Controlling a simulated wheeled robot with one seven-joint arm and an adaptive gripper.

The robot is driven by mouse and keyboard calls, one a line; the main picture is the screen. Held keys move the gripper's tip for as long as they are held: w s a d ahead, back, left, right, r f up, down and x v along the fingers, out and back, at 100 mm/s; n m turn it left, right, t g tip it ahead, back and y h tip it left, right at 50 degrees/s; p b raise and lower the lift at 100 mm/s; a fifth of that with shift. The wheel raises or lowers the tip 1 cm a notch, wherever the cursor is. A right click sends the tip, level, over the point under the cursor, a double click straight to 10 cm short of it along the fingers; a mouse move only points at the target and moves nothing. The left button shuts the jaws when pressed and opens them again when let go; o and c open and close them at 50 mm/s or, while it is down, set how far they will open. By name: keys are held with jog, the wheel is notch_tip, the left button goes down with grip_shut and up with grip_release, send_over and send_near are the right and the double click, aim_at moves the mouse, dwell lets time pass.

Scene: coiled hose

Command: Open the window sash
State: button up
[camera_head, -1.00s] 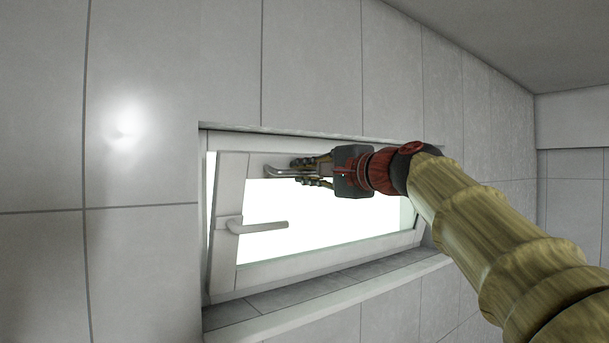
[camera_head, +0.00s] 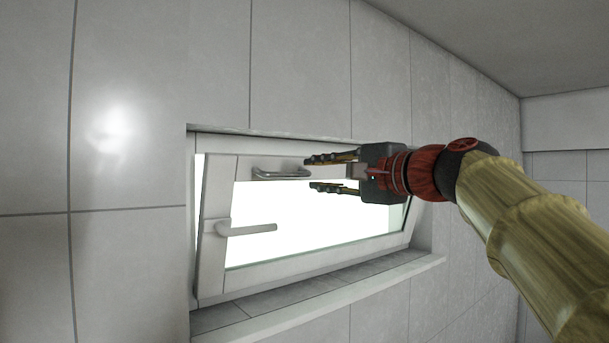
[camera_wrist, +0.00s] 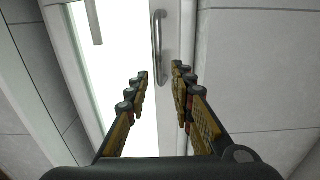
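The window sash (camera_head: 218,268) is a white frame around a bright pane. It stands ajar, with a bright gap along its left side. A grey pull handle (camera_head: 283,174) is on its top rail, and a lever handle (camera_head: 248,229) sticks out sideways from its left rail. My gripper (camera_head: 313,173) is open and empty, just right of the pull handle and apart from it. In the wrist view, the pull handle (camera_wrist: 158,48) shows beyond and between the spread fingertips (camera_wrist: 160,72). The lever handle (camera_wrist: 93,20) is at upper left there.
The window sits in a recess of a grey tiled wall (camera_head: 130,170). A sill (camera_head: 330,303) juts out below it. The ceiling (camera_head: 490,40) slopes across the upper right. The space left of the sash, in front of the wall, is clear.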

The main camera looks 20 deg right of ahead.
jog(key=shift+v, duration=1.65)
jog(key=s+d+f+n+g+h+b, duration=0.1)
jog(key=d+f+n+g+h, duration=0.15)
jog(key=f, duration=1.05)
jog(key=d+f+n+g+h, duration=0.1)
jog(key=f+g, duration=0.2)
jog(key=f, duration=1)
jog(key=s+a+f+n+g+b, duration=0.2)
jog(key=s+f, duration=0.5)
jog(key=f, duration=0.6)
jog(key=s+a+f+n+g+h+b, duration=0.1)
jog(key=s+a+f+n+b, duration=0.4)
jog(key=f, duration=0.9)
jog(key=s+a+f+n+g+h+b, duration=0.1)
jog(key=s+a+f+n+g+b, duration=0.2)
jog(key=s+f, duration=0.7)
notch_tip(320, 180, down, 4)
jog(key=shift+a+f+n+b, duration=0.2)
jog(key=shift+a+n+b, duration=0.3)
jog(key=shift+b, duration=0.5)
